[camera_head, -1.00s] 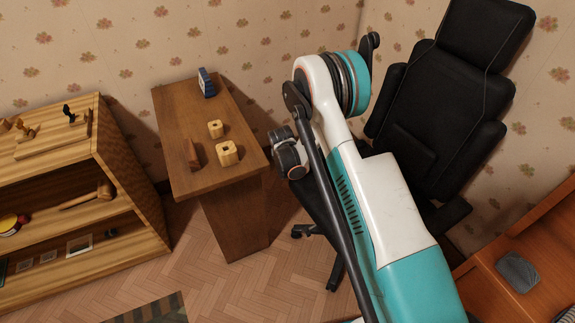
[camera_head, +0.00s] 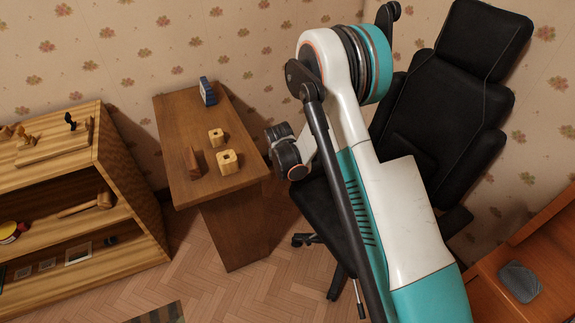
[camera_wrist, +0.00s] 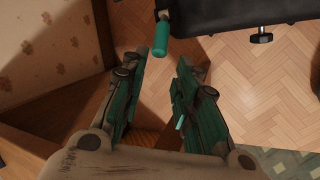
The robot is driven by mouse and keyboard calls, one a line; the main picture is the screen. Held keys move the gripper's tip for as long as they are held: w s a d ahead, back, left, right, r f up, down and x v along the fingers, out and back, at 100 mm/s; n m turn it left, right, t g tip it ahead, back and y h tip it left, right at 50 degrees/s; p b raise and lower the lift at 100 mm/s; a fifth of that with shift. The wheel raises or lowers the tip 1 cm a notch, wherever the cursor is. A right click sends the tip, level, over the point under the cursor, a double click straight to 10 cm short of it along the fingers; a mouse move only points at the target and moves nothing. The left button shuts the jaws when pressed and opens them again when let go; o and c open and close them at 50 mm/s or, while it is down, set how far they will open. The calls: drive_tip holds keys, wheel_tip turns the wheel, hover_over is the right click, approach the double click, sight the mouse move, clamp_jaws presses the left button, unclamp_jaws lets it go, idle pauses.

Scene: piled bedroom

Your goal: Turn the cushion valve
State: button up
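A black office chair (camera_head: 455,95) stands behind my arm in the head view. In the wrist view, the dark underside edge of its seat (camera_wrist: 225,12) crosses the top. A teal cylindrical handle (camera_wrist: 160,38) hangs from a grey fitting at that edge. A black knob (camera_wrist: 262,38) on a short stem sits further right. I cannot tell for sure which of these is the cushion valve. My gripper (camera_wrist: 158,75) is open and empty, its fingers apart, with the teal handle just beyond the gap and not touching. In the head view my gripper's fingers do not show clearly.
A wooden shelf (camera_head: 140,215) is at far left, an orange-brown desk (camera_head: 500,285) at lower right.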

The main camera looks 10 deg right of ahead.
drive_tip(key=shift+d+r+m, duration=0.1)
drive_tip(key=shift+d+m, duration=0.05)
drive_tip(key=shift+m, duration=0.25)
clamp_jaws()
drive_tip(key=w+d+r+m+g+y+p, duration=0.1)
drive_tip(key=w+d+r+m+g+p, duration=0.2)
drive_tip(key=m, duration=1.3)
drive_tip(key=w+d+r+m+y+p, duration=0.1)
drive_tip(key=d+r+m+p, duration=0.3)
drive_tip(key=m, duration=1.1)
drive_tip(key=f+b, duration=0.2)
drive_tip(key=f, duration=0.2)
drive_tip(key=f+b, duration=0.2)
drive_tip(key=f, duration=0.3)
drive_tip(key=w+f+b, duration=0.1)
drive_tip(key=f+b, duration=0.1)
drive_tip(key=f, duration=0.2)
drive_tip(key=shift+a+f+b, duration=0.3)
drive_tip(key=shift+f, duration=0.05)
drive_tip(key=shift+s+a+f, duration=0.1)
drive_tip(key=shift+a+f, duration=0.3)
drive_tip(key=shift+a, duration=0.1)
